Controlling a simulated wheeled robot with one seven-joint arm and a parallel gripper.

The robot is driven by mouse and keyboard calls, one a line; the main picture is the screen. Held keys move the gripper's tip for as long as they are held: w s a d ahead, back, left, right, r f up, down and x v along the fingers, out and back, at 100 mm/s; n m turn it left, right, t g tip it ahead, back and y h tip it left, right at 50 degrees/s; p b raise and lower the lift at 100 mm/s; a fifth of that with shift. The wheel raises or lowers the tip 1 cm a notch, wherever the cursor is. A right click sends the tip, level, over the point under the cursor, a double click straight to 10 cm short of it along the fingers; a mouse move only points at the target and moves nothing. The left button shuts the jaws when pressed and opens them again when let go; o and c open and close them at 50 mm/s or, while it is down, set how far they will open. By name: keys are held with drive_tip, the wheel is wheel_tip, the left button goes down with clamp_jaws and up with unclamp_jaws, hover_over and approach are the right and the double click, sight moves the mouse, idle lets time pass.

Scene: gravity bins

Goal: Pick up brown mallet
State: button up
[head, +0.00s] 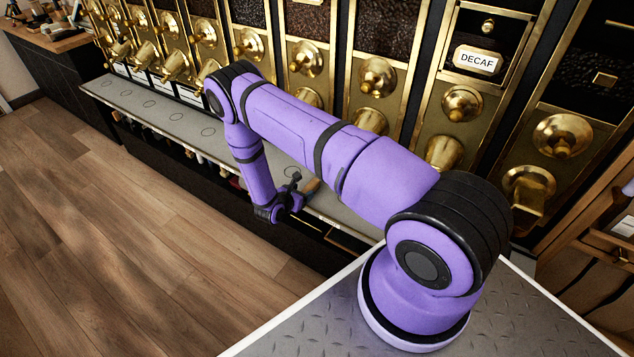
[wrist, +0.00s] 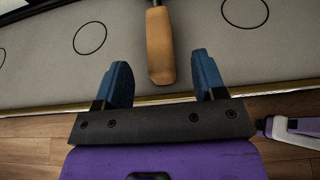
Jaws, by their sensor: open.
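The brown mallet's wooden handle (wrist: 160,48) lies on the grey counter in the wrist view, pointing toward my gripper. A dark shaft shows at its far end at the top edge; the head is out of that frame. In the head view a small tan-brown piece (head: 311,186), likely the same handle, shows on the counter beside my gripper, partly hidden by my arm. My gripper (wrist: 160,82) is open and empty, with its blue fingers on either side of the handle's near end. Whether the fingers are level with the handle cannot be told.
The grey counter (head: 150,107) has a row of printed circles and a brass-trimmed front edge. Gold dispensers (head: 305,60) with coffee beans stand behind it. A purple and white object (wrist: 293,130) shows at the right of the wrist view. The wooden floor (head: 110,220) is clear.

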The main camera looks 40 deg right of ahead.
sight(307, 189)
drive_tip(key=shift+x, duration=2.3)
clamp_jaws()
